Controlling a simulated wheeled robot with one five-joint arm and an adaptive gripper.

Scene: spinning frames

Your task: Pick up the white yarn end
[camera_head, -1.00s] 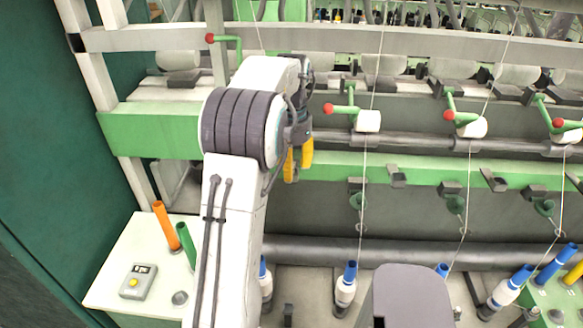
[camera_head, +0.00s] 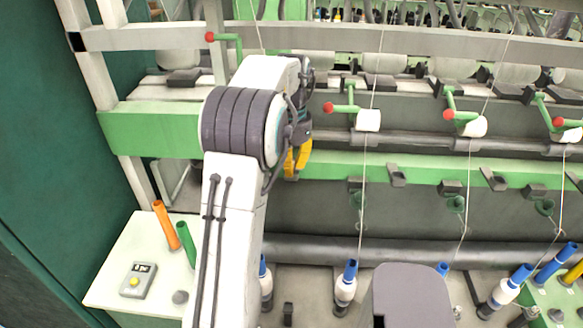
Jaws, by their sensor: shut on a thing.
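My gripper (camera_head: 297,162), with yellow fingers, is beside my arm's upper part, in front of the green rail. Its fingers are closed together on the white yarn end, which is too thin to make out there. A white yarn strand (camera_head: 255,25) runs down from the top and goes out of sight behind my arm. Below, a white bobbin with a blue top (camera_head: 265,282) stands partly hidden behind my arm.
More white yarns (camera_head: 364,200) hang to the right, each past a white roller (camera_head: 368,120) and a red-knobbed green lever (camera_head: 340,108). A white table (camera_head: 115,280) with orange and green tubes is at the left. A green rail (camera_head: 400,172) crosses behind my gripper.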

